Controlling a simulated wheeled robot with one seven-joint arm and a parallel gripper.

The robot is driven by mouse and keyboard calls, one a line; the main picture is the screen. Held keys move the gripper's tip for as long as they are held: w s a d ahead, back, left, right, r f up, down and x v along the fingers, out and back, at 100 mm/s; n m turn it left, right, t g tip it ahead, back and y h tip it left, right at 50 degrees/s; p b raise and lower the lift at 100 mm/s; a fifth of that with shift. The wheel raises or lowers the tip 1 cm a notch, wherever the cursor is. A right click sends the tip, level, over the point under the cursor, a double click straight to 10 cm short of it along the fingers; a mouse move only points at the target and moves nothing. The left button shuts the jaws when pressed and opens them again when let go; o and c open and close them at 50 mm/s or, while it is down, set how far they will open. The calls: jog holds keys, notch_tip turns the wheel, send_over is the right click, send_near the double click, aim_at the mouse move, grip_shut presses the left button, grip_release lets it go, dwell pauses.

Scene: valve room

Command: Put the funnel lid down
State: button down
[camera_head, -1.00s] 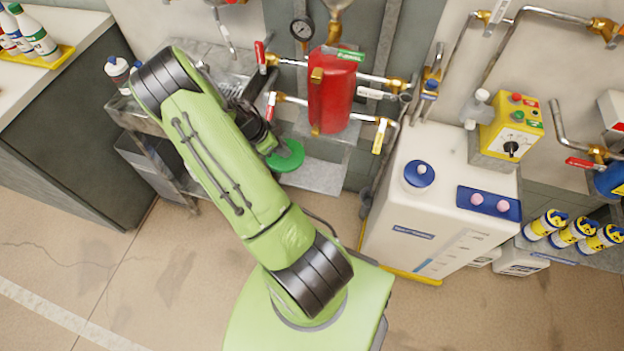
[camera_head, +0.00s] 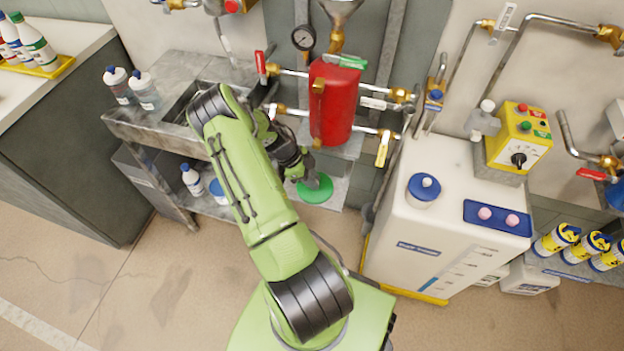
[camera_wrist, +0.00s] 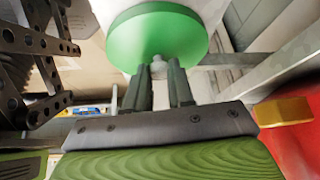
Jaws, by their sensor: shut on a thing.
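The funnel lid is a round green disc (camera_head: 315,189) with a small grey knob. In the head view it sits just right of my gripper (camera_head: 302,172), over the grey ledge below the red tank. In the wrist view the lid (camera_wrist: 157,38) fills the top middle, and my gripper (camera_wrist: 160,78) is shut on its knob. A pale surface shows beyond the lid; I cannot tell whether the lid touches it. My arm hides part of the sink bench.
The red tank (camera_head: 334,103) stands behind the lid, with pipes and valves around it. A metal funnel (camera_head: 341,10) is above it. A white container (camera_head: 440,240) stands to the right. Bottles (camera_head: 143,92) stand on the sink bench (camera_head: 150,128) at left.

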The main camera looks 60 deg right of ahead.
jog(key=shift+f, duration=0.15)
jog(key=c, duration=1)
grip_release()
